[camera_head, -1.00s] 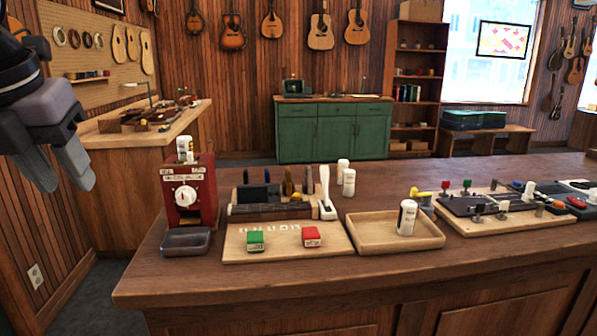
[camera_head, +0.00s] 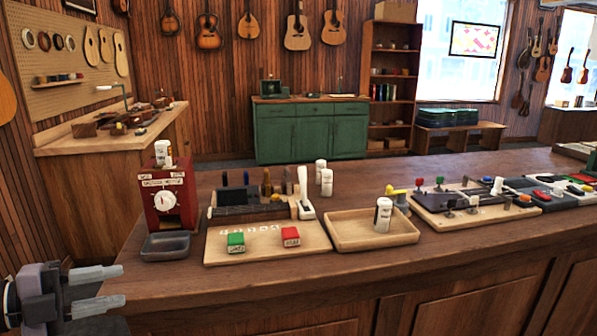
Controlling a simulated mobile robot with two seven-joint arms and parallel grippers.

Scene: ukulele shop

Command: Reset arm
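My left gripper (camera_head: 110,287) is at the lower left, in front of the counter's left front edge. Its two fingers point right and stand apart with nothing between them. The wooden counter (camera_head: 330,275) is to its right. My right gripper is out of view.
On the counter stand a red machine (camera_head: 168,205) with a white dial, a dark tray (camera_head: 165,246), a board (camera_head: 262,249) with green and red blocks, and a wooden tray (camera_head: 345,242) holding a white bottle (camera_head: 382,215). The counter's front strip is clear.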

